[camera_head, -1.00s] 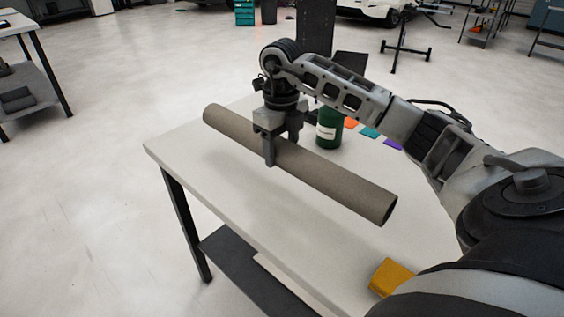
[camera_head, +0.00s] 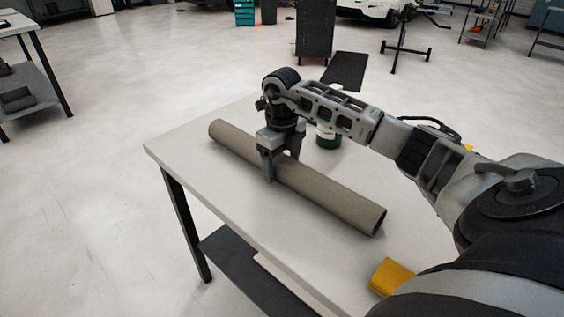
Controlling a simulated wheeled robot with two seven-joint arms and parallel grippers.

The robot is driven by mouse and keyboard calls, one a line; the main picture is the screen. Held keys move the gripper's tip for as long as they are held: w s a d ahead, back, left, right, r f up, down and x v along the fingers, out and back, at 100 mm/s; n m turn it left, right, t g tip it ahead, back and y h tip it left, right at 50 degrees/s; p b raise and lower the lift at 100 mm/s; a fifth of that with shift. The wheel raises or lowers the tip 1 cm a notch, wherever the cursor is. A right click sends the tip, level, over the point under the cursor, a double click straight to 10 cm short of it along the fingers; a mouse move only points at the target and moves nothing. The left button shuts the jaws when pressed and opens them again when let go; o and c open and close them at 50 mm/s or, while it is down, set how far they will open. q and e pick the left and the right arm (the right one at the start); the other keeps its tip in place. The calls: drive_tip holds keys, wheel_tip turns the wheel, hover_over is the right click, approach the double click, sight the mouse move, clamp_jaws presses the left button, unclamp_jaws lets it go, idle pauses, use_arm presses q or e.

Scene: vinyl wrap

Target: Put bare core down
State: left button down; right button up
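The bare core (camera_head: 333,196) is a long grey-brown cardboard tube. It lies slantwise over the white table (camera_head: 190,160), from back left to front right, with its open end at the front right. It is at or very near the table top; I cannot tell for certain whether it touches. My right gripper (camera_head: 278,172) points down around the tube's middle, with one finger on the near side and the far finger mostly hidden behind the tube. It appears shut on the tube. My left gripper is not in view.
A dark green can (camera_head: 328,137) with a pale label stands just behind the gripper, partly hidden by my arm. A yellow-orange block (camera_head: 391,277) lies at the table's front right. The table's left part is clear. A dark lower shelf (camera_head: 245,268) shows beneath.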

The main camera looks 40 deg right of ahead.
sight(282, 157)
drive_tip(key=shift+r, duration=0.2)
wheel_tip(282, 157, up, 12)
drive_tip(key=shift+p, duration=0.3)
idle(0.6)
